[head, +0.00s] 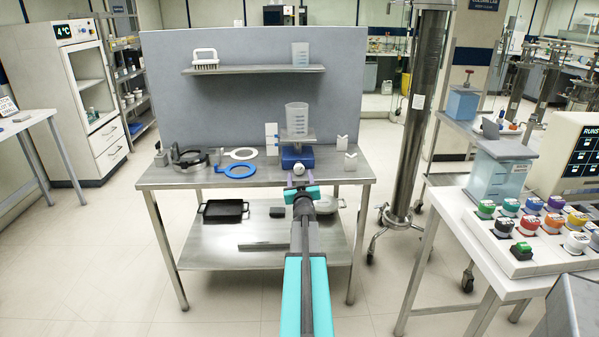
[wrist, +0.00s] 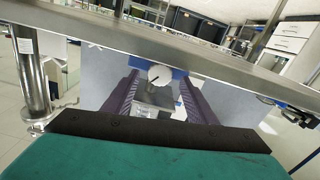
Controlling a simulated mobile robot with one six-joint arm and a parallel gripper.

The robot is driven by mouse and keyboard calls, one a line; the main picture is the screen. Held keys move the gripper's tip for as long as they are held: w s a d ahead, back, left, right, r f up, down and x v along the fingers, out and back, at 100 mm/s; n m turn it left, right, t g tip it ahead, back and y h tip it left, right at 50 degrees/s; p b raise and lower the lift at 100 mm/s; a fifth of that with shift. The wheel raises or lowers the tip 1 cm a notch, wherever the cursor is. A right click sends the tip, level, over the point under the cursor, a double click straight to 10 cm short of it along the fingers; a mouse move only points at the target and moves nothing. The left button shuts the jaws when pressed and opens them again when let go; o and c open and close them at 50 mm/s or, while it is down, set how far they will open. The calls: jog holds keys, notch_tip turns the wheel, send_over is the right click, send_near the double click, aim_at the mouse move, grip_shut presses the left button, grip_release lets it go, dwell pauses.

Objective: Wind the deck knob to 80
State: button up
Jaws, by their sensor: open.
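The deck knob (head: 298,170) is a round white dial on the front of a small blue unit (head: 290,155) on the steel bench. In the wrist view, the knob (wrist: 158,76) shows a dark pointer line; no scale numbers are readable. My gripper (head: 302,186) is at the bench's front edge, just short of the knob in the head view. In the wrist view, my gripper (wrist: 158,84) has its two purple fingers apart, with the knob framed between their far ends. Nothing is held, and I cannot tell the exact gap to the knob.
A clear beaker (head: 297,117) stands above the blue unit. The bench edge (wrist: 190,52) crosses the wrist view.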

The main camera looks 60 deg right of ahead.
aim_at(299, 171)
jog(key=shift+p+x, duration=0.3)
jog(key=shift+x, duration=2.15)
jog(key=c, duration=1.1)
jog(key=shift+o, duration=0.2)
jog(key=shift+r+m+p, duration=0.1)
jog(key=shift+m+p, duration=0.5)
jog(key=shift+p, duration=0.05)
jog(key=shift+m+p, duration=0.35)
jog(key=shift+m, duration=0.45)
jog(key=o, duration=1.1)
jog(key=shift+c, duration=0.2)
